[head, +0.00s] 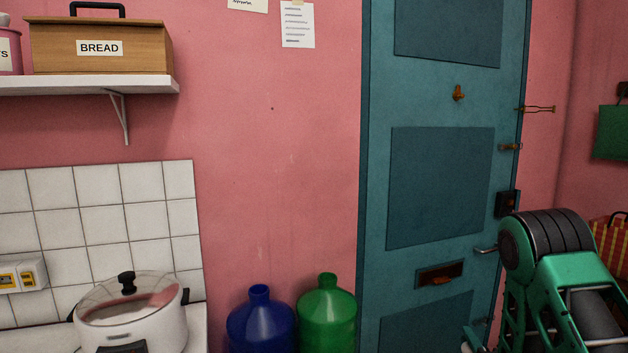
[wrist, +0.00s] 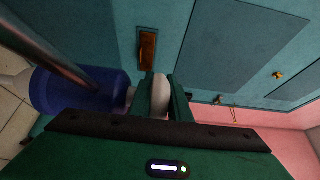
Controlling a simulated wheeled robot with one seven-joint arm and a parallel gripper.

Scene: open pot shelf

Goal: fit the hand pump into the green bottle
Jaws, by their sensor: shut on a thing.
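The green bottle (head: 327,320) stands upright by the pink wall, just left of the door, with its narrow neck at the top. In the wrist view my gripper (wrist: 165,92) is shut on the white top of the hand pump (wrist: 80,92). The pump has a blue body, a grey metal spout and a pale part at its far left end. The pump lies across the wrist picture, its pale end towards the floor tiles. The gripper and pump do not show in the head view, and the green bottle cannot be made out in the wrist view.
A blue bottle (head: 261,322) stands close beside the green one on its left. A lidded white pot (head: 130,325) is at lower left. A teal door (head: 440,190) with a letter slot is behind. A shelf (head: 90,86) holds a bread box (head: 97,46).

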